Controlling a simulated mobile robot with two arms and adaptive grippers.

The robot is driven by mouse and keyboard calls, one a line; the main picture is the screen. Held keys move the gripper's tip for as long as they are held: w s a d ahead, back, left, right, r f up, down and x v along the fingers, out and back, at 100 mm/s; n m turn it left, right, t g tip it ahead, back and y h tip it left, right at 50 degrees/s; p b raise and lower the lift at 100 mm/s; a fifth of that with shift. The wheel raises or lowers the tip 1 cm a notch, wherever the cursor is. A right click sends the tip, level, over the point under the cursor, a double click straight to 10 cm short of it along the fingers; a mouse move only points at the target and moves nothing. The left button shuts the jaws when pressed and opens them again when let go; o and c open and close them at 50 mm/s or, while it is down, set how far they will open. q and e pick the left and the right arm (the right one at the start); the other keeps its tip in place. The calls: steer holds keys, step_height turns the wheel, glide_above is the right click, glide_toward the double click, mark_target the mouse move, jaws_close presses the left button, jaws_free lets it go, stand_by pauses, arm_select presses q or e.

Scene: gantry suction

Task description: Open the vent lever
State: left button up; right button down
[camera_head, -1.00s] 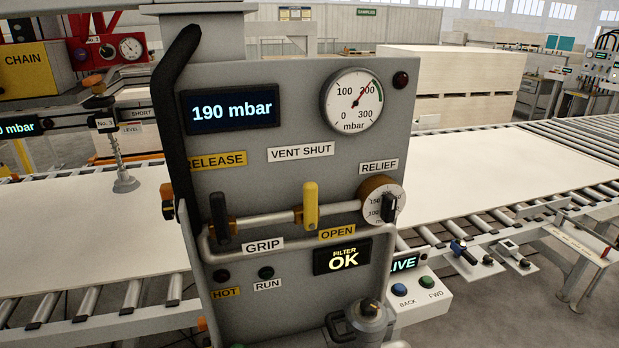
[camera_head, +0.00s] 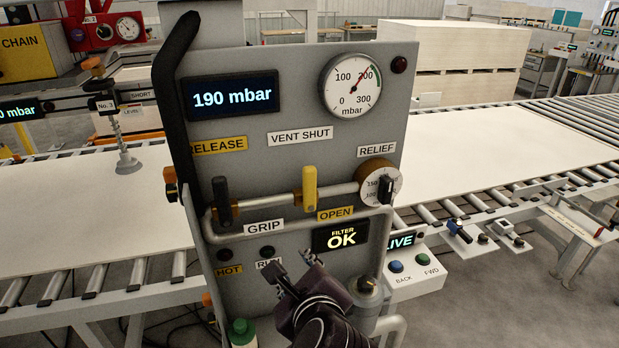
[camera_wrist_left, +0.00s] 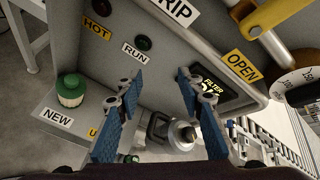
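The yellow vent lever (camera_head: 310,190) stands upright on the grey panel, between the VENT SHUT label (camera_head: 300,135) above and the yellow OPEN label (camera_head: 335,214) below. It also shows at the top right of the left wrist view (camera_wrist_left: 276,16), partly cut off. My left gripper (camera_head: 296,268) is below the lever, in front of the panel near the RUN label. In the left wrist view its two blue-padded fingers (camera_wrist_left: 160,82) are spread with nothing between them. The lever is outside them. My right gripper is not in view.
A black lever (camera_head: 221,200) stands left of the vent lever. A bent grey rail (camera_head: 290,232) runs below both. The relief dial (camera_head: 380,182) is to the right. A green-capped container (camera_head: 242,332) and a metal canister (camera_head: 368,292) stand low by the panel.

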mark_target(311, 181)
arm_select(q)
steer(key=d+r+m+t+y, duration=0.1)
steer(key=d+r+m+t, duration=0.2)
steer(key=r, duration=0.4)
steer(key=d+r+m+t+y, duration=0.2)
steer(key=r+m, duration=0.2)
steer(key=r, duration=0.4)
steer(key=p+x, duration=0.2)
steer(key=x, duration=0.4)
steer(key=shift+w+a+r+p, duration=0.15)
steer(key=shift+w+a+p, duration=0.1)
steer(key=shift+p, duration=0.1)
steer(key=shift+w+a, duration=0.15)
steer(key=shift+w, duration=0.35)
steer(key=c, duration=0.9)
jaws_close()
